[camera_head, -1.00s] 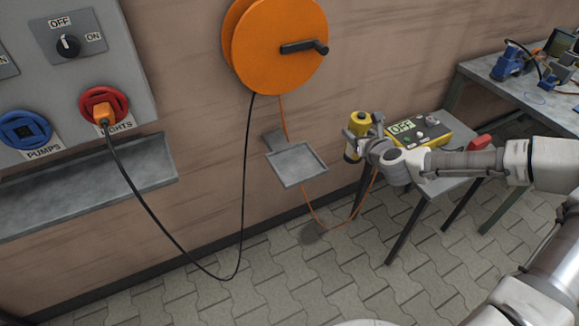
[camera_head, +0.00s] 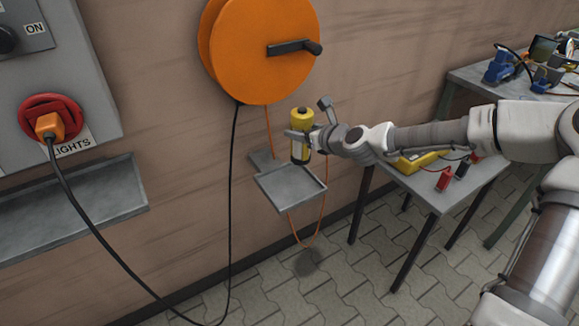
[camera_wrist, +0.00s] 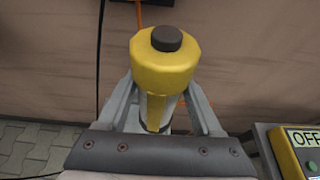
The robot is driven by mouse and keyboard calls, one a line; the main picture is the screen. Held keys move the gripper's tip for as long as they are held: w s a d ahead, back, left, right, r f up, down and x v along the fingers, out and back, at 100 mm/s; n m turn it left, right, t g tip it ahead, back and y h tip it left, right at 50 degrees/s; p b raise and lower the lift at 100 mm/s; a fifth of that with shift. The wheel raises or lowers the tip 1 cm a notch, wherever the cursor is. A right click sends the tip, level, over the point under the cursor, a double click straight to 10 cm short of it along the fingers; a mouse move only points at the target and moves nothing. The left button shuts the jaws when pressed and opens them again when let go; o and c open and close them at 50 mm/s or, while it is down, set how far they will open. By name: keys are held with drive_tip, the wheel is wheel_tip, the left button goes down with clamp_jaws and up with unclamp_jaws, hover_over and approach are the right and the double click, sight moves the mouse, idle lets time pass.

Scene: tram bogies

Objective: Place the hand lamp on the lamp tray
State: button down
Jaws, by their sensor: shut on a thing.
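The hand lamp (camera_head: 300,122) is a yellow cylinder with a dark cap and dark base, held upright. My gripper (camera_head: 301,138) is shut around its middle. In the picture the lamp's base overlaps the back edge of the lamp tray; I cannot tell whether it touches. The lamp tray (camera_head: 291,187) is a grey, rimmed, empty plate fixed to the wall. In the wrist view the lamp (camera_wrist: 163,62) stands between the two fingers (camera_wrist: 160,115), its dark cap toward the camera. The tray is not seen there.
An orange cable reel (camera_head: 262,45) with a crank hangs above the tray. Its orange cord hangs down behind the lamp and tray. A grey table (camera_head: 440,192) with a yellow device (camera_head: 420,160) stands to the right.

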drive_tip(key=shift+s+a+f+b, duration=0.5)
drive_tip(key=shift+s+f+b, duration=0.05)
drive_tip(key=shift+f, duration=0.55)
drive_tip(key=shift+s+a+f+b, duration=0.45)
drive_tip(key=shift+s+f+b, duration=0.1)
drive_tip(key=shift+f, duration=0.55)
drive_tip(key=shift+s+a+f+b, duration=0.5)
drive_tip(key=shift+s+f, duration=0.05)
drive_tip(key=shift+f, duration=0.55)
drive_tip(key=shift+f, duration=0.15)
drive_tip(key=shift+c, duration=0.2)
unclamp_jaws()
